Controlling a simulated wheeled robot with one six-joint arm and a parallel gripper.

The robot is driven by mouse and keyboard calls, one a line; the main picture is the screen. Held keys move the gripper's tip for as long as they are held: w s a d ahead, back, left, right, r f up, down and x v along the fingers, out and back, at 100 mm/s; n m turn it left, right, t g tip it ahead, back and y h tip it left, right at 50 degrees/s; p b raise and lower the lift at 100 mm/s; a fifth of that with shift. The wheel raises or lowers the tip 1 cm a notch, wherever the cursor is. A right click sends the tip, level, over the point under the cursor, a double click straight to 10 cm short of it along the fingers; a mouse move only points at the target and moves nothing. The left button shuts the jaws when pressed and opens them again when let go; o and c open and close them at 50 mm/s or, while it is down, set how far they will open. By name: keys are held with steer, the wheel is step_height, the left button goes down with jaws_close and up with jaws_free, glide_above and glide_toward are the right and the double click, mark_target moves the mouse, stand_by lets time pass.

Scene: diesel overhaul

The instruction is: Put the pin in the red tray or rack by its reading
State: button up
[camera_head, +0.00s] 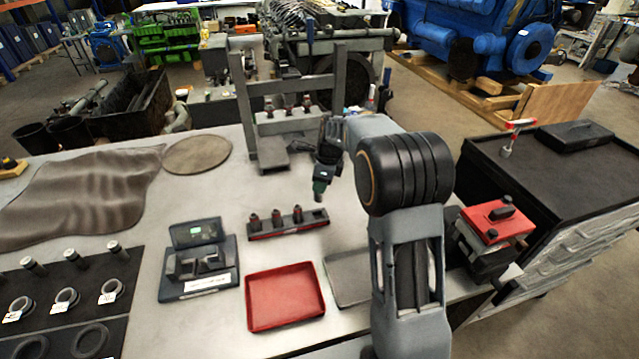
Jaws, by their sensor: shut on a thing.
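My gripper (323,180) points down above the bench, behind and right of the pin rack. It is shut on a small pin (318,197), of which only a short lower end shows below the jaws. The red tray (285,297) lies empty at the front middle of the bench. The rack (288,224), dark with a red edge, holds 3 upright brownish pins. Its right end looks free. The gauge (198,262) stands left of the tray with an empty cradle. Its lit green display (196,231) is too small to read.
A black mat (62,290) at left holds pins and rings. A steel press frame (250,125) stands behind the gripper. A brown cloth (80,190) and round mat (197,154) lie at back left. A grey plate (347,278) lies right of the tray. A red-topped machine (490,225) stands at right.

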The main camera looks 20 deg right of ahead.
steer(key=shift+w+m, duration=0.15)
steer(key=shift+m, duration=0.45)
steer(key=shift+f+b, duration=1.7)
steer(key=shift+b, duration=0.05)
steer(key=shift+r, duration=0.2)
steer(key=shift+p, duration=0.65)
steer(key=shift+f, duration=0.2)
steer(key=shift+f, duration=0.35)
steer(key=shift+f+b, duration=0.35)
steer(key=shift+b, duration=0.05)
steer(key=shift+f, duration=0.3)
